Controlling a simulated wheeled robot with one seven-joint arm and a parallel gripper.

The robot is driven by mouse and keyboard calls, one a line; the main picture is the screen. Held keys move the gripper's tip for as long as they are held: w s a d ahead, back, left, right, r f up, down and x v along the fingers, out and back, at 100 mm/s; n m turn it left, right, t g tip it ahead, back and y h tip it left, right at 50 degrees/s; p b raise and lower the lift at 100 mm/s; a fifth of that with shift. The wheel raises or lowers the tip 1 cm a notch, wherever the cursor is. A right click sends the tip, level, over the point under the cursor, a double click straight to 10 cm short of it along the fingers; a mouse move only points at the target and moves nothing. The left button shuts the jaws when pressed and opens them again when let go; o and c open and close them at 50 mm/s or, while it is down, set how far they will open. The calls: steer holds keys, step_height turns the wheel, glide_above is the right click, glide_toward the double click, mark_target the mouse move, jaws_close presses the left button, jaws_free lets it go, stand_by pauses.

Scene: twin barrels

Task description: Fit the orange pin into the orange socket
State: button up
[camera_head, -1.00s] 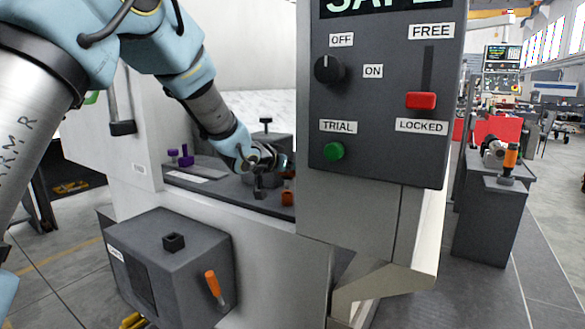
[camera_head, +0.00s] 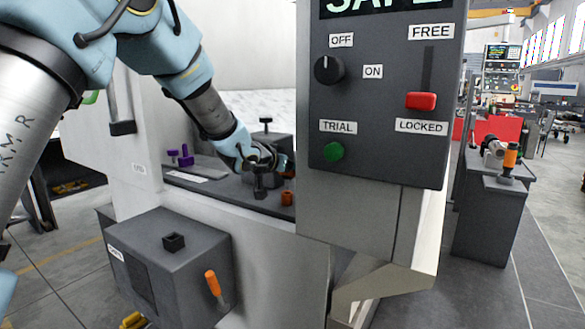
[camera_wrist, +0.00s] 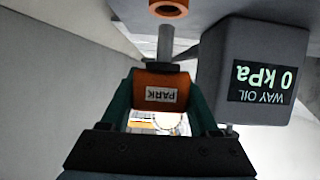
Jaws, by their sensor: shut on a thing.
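My gripper (camera_wrist: 161,84) is shut on the orange pin (camera_wrist: 154,78), holding it by its orange block labelled PARK. The pin's grey shank (camera_wrist: 165,44) points away from the gripper, towards the orange socket (camera_wrist: 167,8), a ring with a dark hole. The shank's end appears just short of the ring; the exact gap is hard to judge. In the head view my gripper (camera_head: 268,165) is over the machine bed, and the orange socket (camera_head: 287,199) stands below and right of it. The pin is mostly hidden there by the gripper.
A WAY OIL gauge box (camera_wrist: 258,72) is close to the right of the pin in the wrist view. A dark fitting (camera_head: 260,187) stands by the socket. The control panel (camera_head: 385,100) rises right of the arm. Purple parts (camera_head: 185,156) stand left on the bed.

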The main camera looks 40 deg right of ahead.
mark_target(288, 181)
steer(key=shift+f+b, duration=1.65)
steer(key=shift+f, duration=0.45)
steer(key=o, duration=1.5)
steer(key=b+v, duration=0.1)
steer(key=v, duration=0.9)
steer(key=shift+s+a+r, duration=0.1)
steer(key=shift+a, duration=0.3)
steer(key=w+a+f+n+t+y+p, duration=0.1)
steer(key=w+a+f+n+y, duration=0.2)
steer(key=a, duration=0.6)
steer(key=w+a+f+n+t+y+p, duration=0.1)
steer(key=w+a+n+y, duration=0.1)
steer(key=w+a, duration=0.5)
steer(key=w+a+f+n+t+y+p, duration=0.1)
steer(key=w+a+f+n+t+y, duration=0.15)
steer(key=a, duration=0.85)
steer(key=s+a+f+n+g+y, duration=0.1)
steer(key=s+a, duration=0.3)
steer(key=a, duration=0.4)
steer(key=s+a+f+n+g+y+p, duration=0.1)
steer(key=s+a+n+g+y, duration=0.1)
steer(key=a, duration=0.6)
steer(key=s+a+f+n+g+y+p, duration=0.1)
steer(key=s+a+n+g+y, duration=0.1)
steer(key=s+a, duration=0.5)
steer(key=shift+s+a+f+n+g, duration=0.1)
steer(key=shift+a+f+n+g, duration=0.05)
steer(key=shift+a+n+g, duration=0.3)
steer(key=shift+a+f+n+g, duration=0.2)
steer(key=shift+a, duration=0.4)
